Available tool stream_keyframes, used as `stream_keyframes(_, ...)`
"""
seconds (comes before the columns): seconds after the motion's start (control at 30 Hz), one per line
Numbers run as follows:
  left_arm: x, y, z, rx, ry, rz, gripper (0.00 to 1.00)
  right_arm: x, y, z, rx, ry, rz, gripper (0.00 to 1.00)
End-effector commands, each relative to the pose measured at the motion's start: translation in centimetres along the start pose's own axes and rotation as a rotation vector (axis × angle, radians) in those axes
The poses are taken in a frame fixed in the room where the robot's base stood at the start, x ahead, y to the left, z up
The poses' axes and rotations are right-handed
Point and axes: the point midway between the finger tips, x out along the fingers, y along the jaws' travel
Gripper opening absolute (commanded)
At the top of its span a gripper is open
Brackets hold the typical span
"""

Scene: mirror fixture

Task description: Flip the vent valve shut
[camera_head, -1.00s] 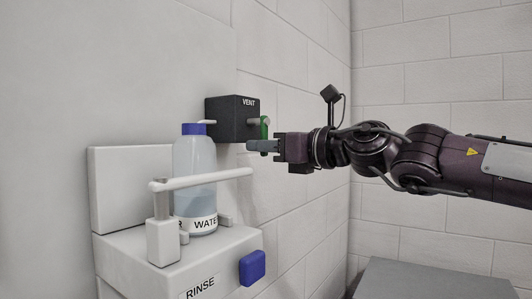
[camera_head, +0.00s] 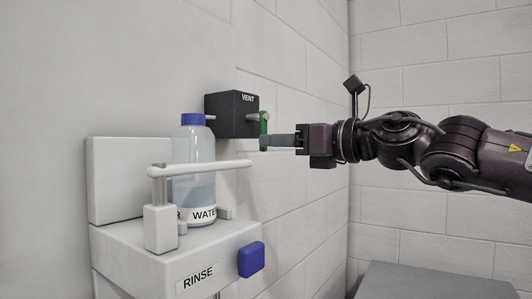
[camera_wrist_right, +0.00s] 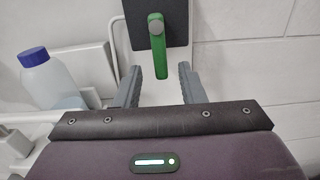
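The black vent box (camera_head: 232,114), labelled VENT, is mounted on the wall. Its green valve lever (camera_head: 263,124) hangs down from a grey pivot on the box's right side. My right gripper (camera_head: 264,141) is at the lever, its fingers pointing left and overlapping the lever's lower part. In the right wrist view the green lever (camera_wrist_right: 158,56) points towards my gripper (camera_wrist_right: 160,78). The fingers there are apart, with the lever's end between their lines and a gap on each side. Contact is not visible. My left gripper is not in view.
A blue-capped water bottle (camera_head: 193,181) stands on the white rinse station (camera_head: 150,257), left of and below the vent box. A white horizontal bar (camera_head: 210,168) passes in front of it. A blue block (camera_head: 251,260) is on the station's right side.

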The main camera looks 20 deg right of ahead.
Motion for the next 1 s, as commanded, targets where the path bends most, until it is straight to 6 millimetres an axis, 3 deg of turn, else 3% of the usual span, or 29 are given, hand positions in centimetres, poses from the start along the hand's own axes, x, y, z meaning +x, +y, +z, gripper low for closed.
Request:
stream_keyframes(0.1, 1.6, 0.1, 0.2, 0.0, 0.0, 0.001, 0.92, -2.0, 0.0, -0.3, -0.001, -0.005, 0.0, 0.36)
stream_keyframes(0.3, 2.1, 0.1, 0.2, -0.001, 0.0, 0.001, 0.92, -3.5, 0.0, -0.2, 0.0, 0.0, 0.0, 0.36)
stream_keyframes(0.8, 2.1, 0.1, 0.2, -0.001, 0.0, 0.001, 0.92, -3.7, -0.2, -0.1, 0.005, -0.002, -0.002, 0.36)
stream_keyframes(0.87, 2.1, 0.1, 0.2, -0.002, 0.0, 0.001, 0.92, -4.0, -1.0, 0.0, 0.026, -0.015, -0.011, 0.36)
stream_keyframes(0.93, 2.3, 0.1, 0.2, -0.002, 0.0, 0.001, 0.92, -4.7, -3.1, -0.1, 0.076, -0.048, -0.032, 0.36)
stream_keyframes(1.0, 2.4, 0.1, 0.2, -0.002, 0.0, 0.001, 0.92, -6.0, -6.6, -0.5, 0.158, -0.097, -0.069, 0.36)
